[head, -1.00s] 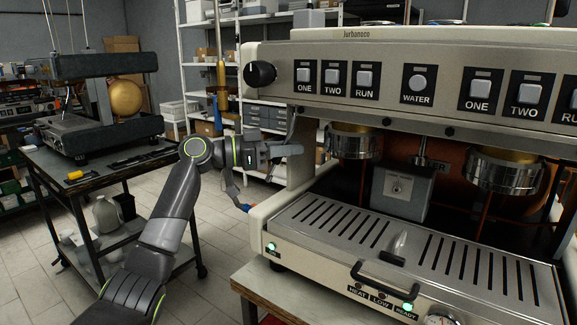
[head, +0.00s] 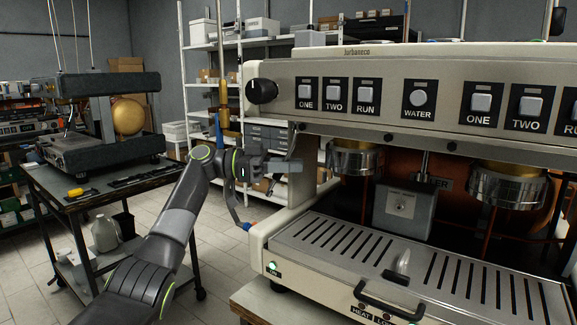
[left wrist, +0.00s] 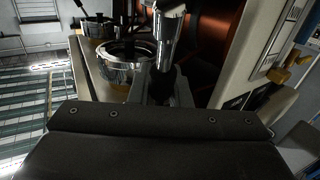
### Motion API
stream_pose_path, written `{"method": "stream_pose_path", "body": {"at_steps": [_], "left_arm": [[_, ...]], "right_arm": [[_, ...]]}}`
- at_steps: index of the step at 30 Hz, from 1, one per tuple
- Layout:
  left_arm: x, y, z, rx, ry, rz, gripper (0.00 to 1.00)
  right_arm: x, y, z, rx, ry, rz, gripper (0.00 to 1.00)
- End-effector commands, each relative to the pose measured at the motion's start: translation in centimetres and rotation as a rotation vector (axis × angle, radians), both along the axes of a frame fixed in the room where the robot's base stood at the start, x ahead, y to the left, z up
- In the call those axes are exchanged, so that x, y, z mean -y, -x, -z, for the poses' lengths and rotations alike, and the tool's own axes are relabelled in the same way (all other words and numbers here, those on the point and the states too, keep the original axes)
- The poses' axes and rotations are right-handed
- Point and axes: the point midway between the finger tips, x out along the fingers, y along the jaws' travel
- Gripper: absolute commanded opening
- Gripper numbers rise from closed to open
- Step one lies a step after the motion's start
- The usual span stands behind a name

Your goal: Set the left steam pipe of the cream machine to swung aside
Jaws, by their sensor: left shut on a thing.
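The cream machine (head: 440,63) fills the right of the head view. Its left steam pipe (head: 293,142) shows as a short dark length below the machine's upper left corner, running down to my gripper. My left gripper (head: 292,165) is shut on the pipe at the machine's left side; the fingers hide the held part. In the left wrist view, a chrome tube with a dark lower end (left wrist: 168,28) stands between or just behind the fingers (left wrist: 167,92). The pipe's lower end is not clear. My right gripper is not in view.
A slotted drip tray (head: 350,247) and group heads (head: 505,185) are right of the gripper. A black knob (head: 262,91) sits above it. A thin curved piece with a blue end (head: 247,226) hangs below my wrist. A dark trolley (head: 100,180) stands left; floor between is free.

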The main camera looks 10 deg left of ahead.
Motion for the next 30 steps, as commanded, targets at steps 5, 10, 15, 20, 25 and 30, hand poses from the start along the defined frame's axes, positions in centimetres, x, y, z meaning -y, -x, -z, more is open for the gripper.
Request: {"method": "stream_pose_path", "body": {"at_steps": [5,10,15,20,25,30], "left_arm": [[0.18,0.02,0.61,-0.008,-0.005,0.005,0.00],[0.15,0.01,0.54,-0.008,-0.004,0.004,0.33],[0.08,0.00,0.30,-0.003,-0.003,0.002,0.36],[0.04,0.01,0.19,-0.002,-0.003,0.001,0.36],[0.03,0.01,0.13,-0.001,-0.002,0.000,0.36],[0.01,0.04,0.17,0.000,-0.002,-0.018,0.36]], "right_arm": [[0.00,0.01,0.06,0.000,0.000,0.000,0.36],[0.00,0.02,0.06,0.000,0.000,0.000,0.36],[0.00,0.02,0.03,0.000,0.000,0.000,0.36],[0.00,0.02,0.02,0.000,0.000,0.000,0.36],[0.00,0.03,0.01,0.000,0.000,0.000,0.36],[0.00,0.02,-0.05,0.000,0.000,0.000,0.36]]}}
